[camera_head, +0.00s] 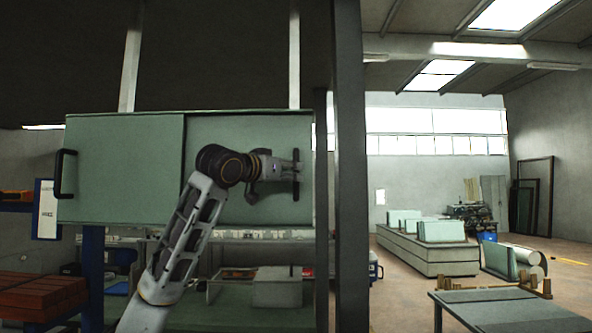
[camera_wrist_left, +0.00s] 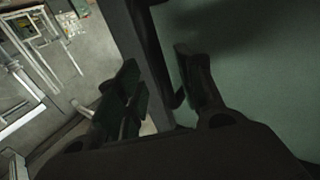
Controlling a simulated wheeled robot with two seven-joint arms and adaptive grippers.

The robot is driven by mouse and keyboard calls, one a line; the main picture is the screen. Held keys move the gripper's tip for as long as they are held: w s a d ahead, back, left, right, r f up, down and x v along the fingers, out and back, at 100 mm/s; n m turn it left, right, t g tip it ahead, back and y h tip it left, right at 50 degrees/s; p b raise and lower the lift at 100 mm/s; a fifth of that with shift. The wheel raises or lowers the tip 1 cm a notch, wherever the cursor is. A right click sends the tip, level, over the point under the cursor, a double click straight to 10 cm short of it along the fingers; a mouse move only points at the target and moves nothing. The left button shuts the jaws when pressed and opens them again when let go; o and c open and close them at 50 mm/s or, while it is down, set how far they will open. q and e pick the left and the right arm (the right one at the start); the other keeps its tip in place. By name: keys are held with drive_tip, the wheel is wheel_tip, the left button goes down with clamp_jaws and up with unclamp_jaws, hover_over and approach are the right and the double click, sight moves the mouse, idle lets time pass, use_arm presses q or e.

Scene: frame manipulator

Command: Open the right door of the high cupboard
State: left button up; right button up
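The high cupboard is pale green with two flat doors. The left door (camera_head: 125,165) has a black handle (camera_head: 65,174) at its left edge. The right door (camera_head: 225,128) looks closed and sits behind the left door's edge. Its black upright handle (camera_head: 296,168) is near its right edge. My left gripper (camera_head: 288,171) is at this handle, with my arm across the door. In the left wrist view my left gripper's fingers (camera_wrist_left: 160,92) are apart, with the dark handle (camera_wrist_left: 152,50) between them. Whether they touch it is unclear. My right gripper is out of view.
A dark upright post (camera_head: 349,170) stands just right of the cupboard. Below is a workbench (camera_head: 215,312) with boxes. Red bricks or blocks (camera_head: 40,292) lie at lower left. A table (camera_head: 505,308) is at lower right, with open floor beyond.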

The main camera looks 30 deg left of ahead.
sight(296, 196)
use_arm(q)
drive_tip(key=shift+w+p, duration=0.5)
drive_tip(key=shift+w, duration=1.35)
clamp_jaws()
